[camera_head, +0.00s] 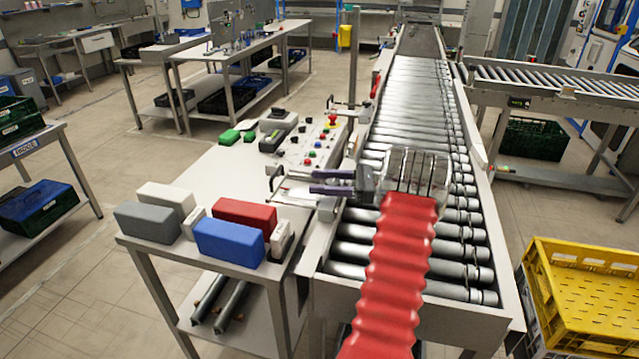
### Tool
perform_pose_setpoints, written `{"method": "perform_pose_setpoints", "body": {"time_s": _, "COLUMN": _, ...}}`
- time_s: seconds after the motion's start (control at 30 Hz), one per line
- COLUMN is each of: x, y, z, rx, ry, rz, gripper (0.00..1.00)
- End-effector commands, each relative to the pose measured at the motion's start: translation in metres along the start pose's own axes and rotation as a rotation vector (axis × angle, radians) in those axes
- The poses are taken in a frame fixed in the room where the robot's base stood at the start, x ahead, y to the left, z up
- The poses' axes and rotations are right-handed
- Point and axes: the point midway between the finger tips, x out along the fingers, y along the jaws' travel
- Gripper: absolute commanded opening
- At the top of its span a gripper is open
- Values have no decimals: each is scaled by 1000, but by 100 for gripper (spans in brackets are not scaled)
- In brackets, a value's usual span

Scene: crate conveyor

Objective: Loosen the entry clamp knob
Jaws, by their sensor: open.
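My gripper (311,181) is at the left edge of the roller conveyor, with its two purple fingers pointing left and a gap between them. Just left of the fingertips is a small metal bracket (279,183) with thin dark handle-like parts, at the table's right edge. I cannot tell for sure whether this is the entry clamp or which part is its knob. No object shows between the fingers. Contact with the bracket cannot be made out. My wrist and red sleeved arm cover part of the rollers (461,252).
A control panel (318,150) with coloured buttons and a post (352,60) stand behind the gripper. Red, blue, grey and white blocks sit on the side table (205,180). A yellow crate (585,285) is at the lower right. Open floor lies left of the table.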

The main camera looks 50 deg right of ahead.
Motion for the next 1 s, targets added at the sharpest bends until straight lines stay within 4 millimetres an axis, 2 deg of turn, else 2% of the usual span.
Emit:
{"method": "perform_pose_setpoints", "body": {"time_s": 0.7, "x": -115, "y": 0, "z": -2, "rx": 0, "ry": 1, "rz": -2, "gripper": 51}}
{"method": "perform_pose_setpoints", "body": {"time_s": 0.83, "x": -126, "y": 0, "z": -1, "rx": 0, "ry": 0, "rz": 0, "gripper": 51}}
{"method": "perform_pose_setpoints", "body": {"time_s": 1.0, "x": -132, "y": 0, "z": -1, "rx": 0, "ry": 1, "rz": 1, "gripper": 51}}
